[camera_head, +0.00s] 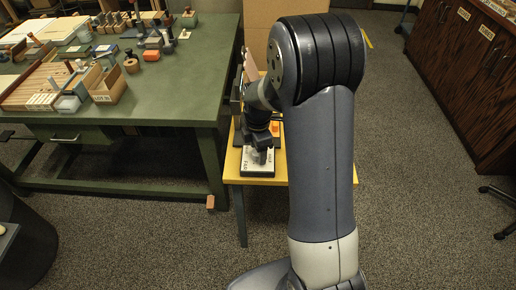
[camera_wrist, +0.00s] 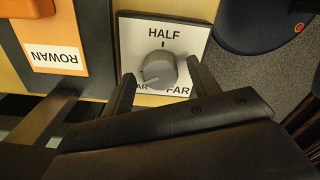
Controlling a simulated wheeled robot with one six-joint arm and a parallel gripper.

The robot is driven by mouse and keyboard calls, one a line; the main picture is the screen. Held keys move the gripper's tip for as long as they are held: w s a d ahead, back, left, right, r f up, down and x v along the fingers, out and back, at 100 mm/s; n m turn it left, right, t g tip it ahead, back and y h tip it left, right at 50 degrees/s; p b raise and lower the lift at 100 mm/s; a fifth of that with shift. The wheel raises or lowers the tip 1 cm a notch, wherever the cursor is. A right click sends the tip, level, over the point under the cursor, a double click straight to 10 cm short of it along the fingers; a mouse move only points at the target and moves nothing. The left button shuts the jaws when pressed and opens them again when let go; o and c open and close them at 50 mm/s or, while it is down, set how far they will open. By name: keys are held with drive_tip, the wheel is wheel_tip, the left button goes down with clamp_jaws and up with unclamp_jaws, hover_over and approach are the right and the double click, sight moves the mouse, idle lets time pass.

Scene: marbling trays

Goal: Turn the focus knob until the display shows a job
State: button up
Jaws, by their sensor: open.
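The focus knob (camera_wrist: 156,70) is a round grey dial on a white plate (camera_wrist: 195,37) in the wrist view. The plate reads HALF at the top and FAR at lower right; a label at lower left is partly hidden, with "AR" showing. In the head view my gripper (camera_head: 262,154) is low over the plate (camera_head: 257,173) on the yellow table. I cannot make out a display.
The yellow table (camera_head: 235,165) stands beside a green workbench (camera_head: 180,95) crowded with wooden trays and tools. Brown cabinets (camera_head: 455,80) line the right. Carpet between is clear.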

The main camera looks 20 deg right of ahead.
wheel_tip(320, 180, up, 11)
drive_tip(key=shift+p, duration=0.4)
drive_tip(key=shift+f, duration=0.2)
wheel_tip(320, 180, down, 11)
drive_tip(key=shift+b, duration=0.4)
drive_tip(key=shift+r, duration=0.15)
idle(0.5)
